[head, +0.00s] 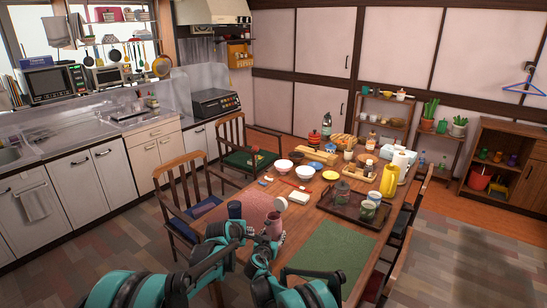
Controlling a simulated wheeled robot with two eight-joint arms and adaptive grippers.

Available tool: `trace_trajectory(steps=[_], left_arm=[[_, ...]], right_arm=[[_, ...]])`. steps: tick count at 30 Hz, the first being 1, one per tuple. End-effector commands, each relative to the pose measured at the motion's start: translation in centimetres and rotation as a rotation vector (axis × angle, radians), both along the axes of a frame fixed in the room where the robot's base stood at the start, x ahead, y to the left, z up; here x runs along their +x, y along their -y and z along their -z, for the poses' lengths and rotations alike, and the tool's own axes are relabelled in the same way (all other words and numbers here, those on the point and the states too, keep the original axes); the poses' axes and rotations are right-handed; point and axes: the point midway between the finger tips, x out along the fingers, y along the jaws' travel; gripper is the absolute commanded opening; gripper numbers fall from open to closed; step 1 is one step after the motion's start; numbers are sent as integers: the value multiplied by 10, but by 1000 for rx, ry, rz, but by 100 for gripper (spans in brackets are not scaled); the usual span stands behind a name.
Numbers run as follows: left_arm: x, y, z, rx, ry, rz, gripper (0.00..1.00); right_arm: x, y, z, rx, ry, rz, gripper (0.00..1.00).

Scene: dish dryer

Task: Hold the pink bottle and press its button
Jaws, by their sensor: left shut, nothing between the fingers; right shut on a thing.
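The pink bottle (273,224) stands upright over the near left part of the wooden table, close to the pink placemat. My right gripper (277,238) is shut on the bottle's lower part from the near side. The button on the bottle is too small to make out. Whether the bottle's base touches the table is hidden by my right gripper.
The pink placemat (247,204) lies behind the bottle and the green placemat (330,252) to its right. A dark tray (335,205) with jars, a yellow pitcher (390,180), bowls and other items crowd the table's far part. Chairs stand along the left side.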

Motion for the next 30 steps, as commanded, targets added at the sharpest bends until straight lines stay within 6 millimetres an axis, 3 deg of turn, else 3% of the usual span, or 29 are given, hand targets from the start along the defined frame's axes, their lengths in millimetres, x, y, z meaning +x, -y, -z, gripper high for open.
trace_trajectory(steps=[1, 2, 4, 5, 17, 30], left_arm=[[0, 0, 0, 0, 0, 0, 0], [0, 0, 0, 0, 0, 0, 0], [0, 0, 0, 0, 0, 0, 0], [0, 0, 0, 0, 0, 0, 0], [0, 0, 0, 0, 0, 0, 0], [0, 0, 0, 0, 0, 0, 0]], right_arm=[[0, 0, 0, 0, 0, 0, 8], [0, 0, 0, 0, 0, 0, 59], [0, 0, 0, 0, 0, 0, 78], [0, 0, 0, 0, 0, 0, 81], [-6, -2, -2, 0, 0, -1, 81], [-87, -22, -28, 0, 0, -3, 81]])
